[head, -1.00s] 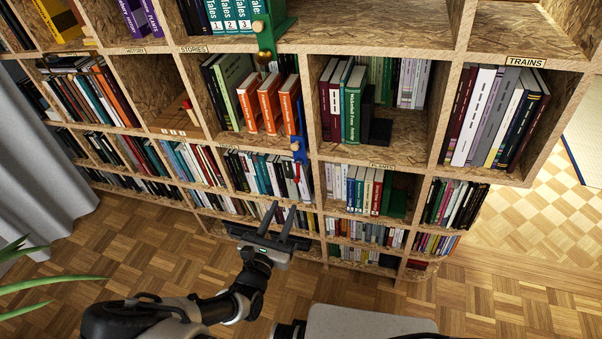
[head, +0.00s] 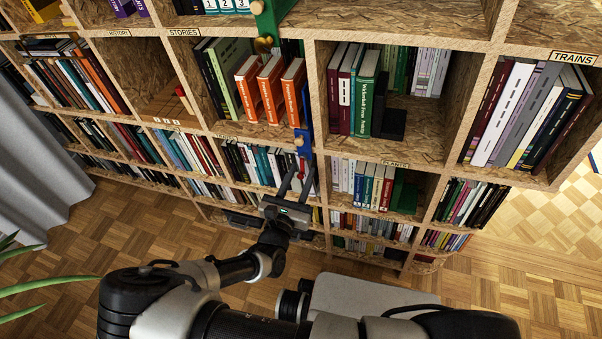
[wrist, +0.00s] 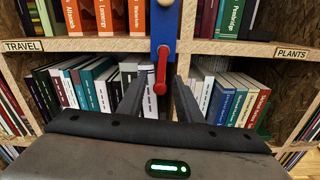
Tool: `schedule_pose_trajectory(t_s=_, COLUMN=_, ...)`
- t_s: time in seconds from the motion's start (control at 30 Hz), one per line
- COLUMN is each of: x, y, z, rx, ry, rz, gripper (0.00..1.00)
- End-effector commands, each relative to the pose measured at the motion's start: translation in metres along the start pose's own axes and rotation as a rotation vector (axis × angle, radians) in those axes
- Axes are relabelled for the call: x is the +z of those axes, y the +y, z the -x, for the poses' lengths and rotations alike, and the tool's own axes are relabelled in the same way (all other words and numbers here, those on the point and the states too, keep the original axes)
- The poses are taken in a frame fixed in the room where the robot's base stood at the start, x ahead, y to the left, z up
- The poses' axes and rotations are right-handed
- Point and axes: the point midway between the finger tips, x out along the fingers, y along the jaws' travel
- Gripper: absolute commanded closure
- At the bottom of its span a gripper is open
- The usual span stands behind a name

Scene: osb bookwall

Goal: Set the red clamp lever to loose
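The red clamp lever (wrist: 160,72) hangs straight down from the lower part of the blue clamp (wrist: 163,30) on the shelf edge. In the head view the lever (head: 301,168) is small and sits just beyond my gripper's fingertips, under the blue clamp (head: 304,142). My gripper (head: 297,178) is open and empty, pointing at the shelf. In the wrist view my gripper (wrist: 159,90) has one finger on each side of the lever, with gaps left and right. I cannot tell how far the fingertips are from it in depth.
A green clamp (head: 268,20) with a brass-coloured knob sits on the shelf edge above. Orange books (head: 270,92) stand over the blue clamp's left side. Book rows fill the compartments below, behind the fingers. A PLANTS label (wrist: 291,53) is on the board to the right.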

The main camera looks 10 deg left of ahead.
Motion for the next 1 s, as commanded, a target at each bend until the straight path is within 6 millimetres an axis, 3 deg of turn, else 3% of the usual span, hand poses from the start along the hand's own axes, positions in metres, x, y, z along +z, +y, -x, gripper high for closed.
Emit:
schedule_pose_trajectory(t_s=0.03, x=0.0000, y=-0.0001, z=0.0000, rx=0.000, ry=0.000, rz=0.000, gripper=0.68)
schedule_pose_trajectory(t_s=0.23, x=-0.0001, y=-0.0001, z=0.0000, rx=-0.001, ry=0.000, rz=0.000, gripper=1.00)
schedule_pose_trajectory(t_s=0.77, x=0.0000, y=-0.0049, z=-0.0001, rx=-0.001, ry=0.000, rz=0.096, gripper=1.00)
schedule_pose_trajectory(t_s=0.8, x=0.0000, y=-0.0049, z=-0.0001, rx=-0.001, ry=0.000, rz=0.096, gripper=0.80)
schedule_pose_trajectory(t_s=0.87, x=0.0000, y=-0.0049, z=-0.0001, rx=-0.001, ry=0.000, rz=0.096, gripper=0.70)
schedule_pose_trajectory(t_s=1.0, x=0.0001, y=-0.0047, z=-0.0001, rx=-0.001, ry=0.000, rz=0.095, gripper=0.68)
